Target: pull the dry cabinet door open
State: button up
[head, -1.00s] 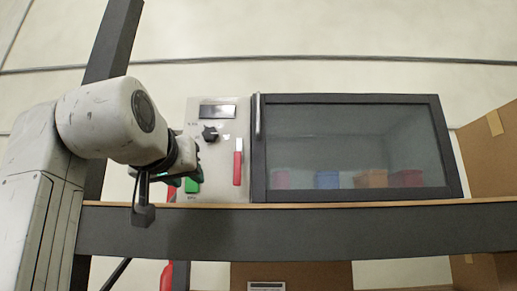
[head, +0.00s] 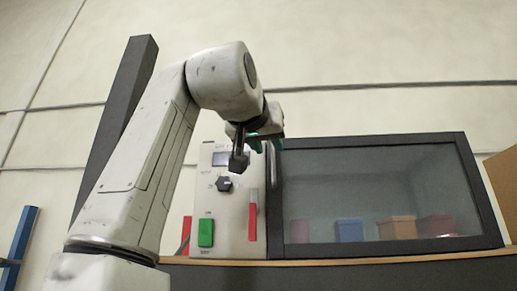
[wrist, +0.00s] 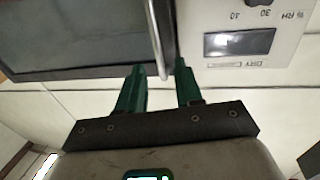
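The dry cabinet door (head: 375,140) is a dark-framed glass panel, shut, with colored boxes visible behind the glass. Its slim metal handle (head: 269,165) runs upright along the door's left edge. My gripper (head: 262,143) is at the handle's upper end in the head view, and partly hides it. In the wrist view, which shows the cabinet upside down, the green fingers (wrist: 159,66) are open. The end of the handle (wrist: 158,40) lies in the gap between the fingertips, apparently closer to the right finger. Whether either finger touches it I cannot tell.
Left of the door is a control panel (head: 212,185) with a display, a black knob (head: 224,184), a green button (head: 206,233) and a red lever (head: 252,220). The cabinet stands on a shelf with a wooden edge (head: 390,259). A cardboard piece (head: 502,180) stands at right.

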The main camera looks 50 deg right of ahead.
aim_at(272, 151)
jog(key=shift+p+x, duration=0.4)
jog(key=shift+x, duration=1.4)
jog(key=shift+c, duration=0.4)
grip_shut()
